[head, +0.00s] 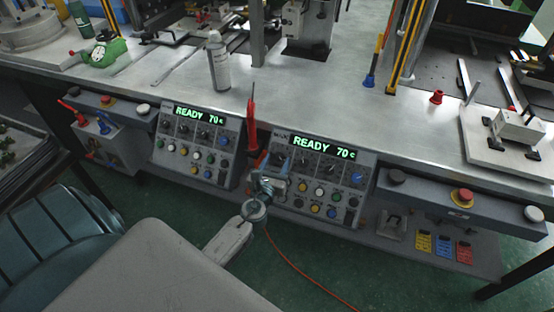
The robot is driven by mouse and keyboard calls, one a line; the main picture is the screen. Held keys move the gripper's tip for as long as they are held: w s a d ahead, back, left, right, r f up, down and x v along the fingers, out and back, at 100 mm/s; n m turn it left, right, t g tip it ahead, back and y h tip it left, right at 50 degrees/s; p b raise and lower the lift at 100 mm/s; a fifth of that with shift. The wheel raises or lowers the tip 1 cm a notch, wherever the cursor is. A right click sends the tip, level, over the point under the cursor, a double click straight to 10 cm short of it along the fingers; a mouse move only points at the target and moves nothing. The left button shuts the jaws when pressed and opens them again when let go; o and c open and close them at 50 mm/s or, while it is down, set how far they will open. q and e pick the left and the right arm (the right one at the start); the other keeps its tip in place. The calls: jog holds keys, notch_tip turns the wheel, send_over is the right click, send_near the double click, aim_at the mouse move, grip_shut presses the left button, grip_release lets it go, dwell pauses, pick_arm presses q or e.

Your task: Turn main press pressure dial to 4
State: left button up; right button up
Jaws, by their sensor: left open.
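Two grey control panels hang on the bench front, a left panel (158,152) and a right panel (368,163). Each has a green "READY 70" display, a row of small dark dials and several coloured buttons. I cannot read the labels or dial settings, so I cannot tell which dial is the main press pressure dial. My left gripper (268,178) is open at the lower left part of the right panel and hides some of its controls. I cannot tell whether it touches a dial. My right gripper is not in view.
A red-handled tool (251,125) stands upright between the panels, close to my left gripper. A spray can (217,62) stands on the bench top. A red-and-yellow emergency button (462,196) is at right. A teal chair (55,250) is at lower left. An orange cable (300,268) hangs below.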

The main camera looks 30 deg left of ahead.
pick_arm(q)
jog(key=shift+w+a, duration=0.15)
jog(key=shift+w, duration=0.3)
jog(key=shift+c, duration=0.4)
jog(key=c, duration=0.9)
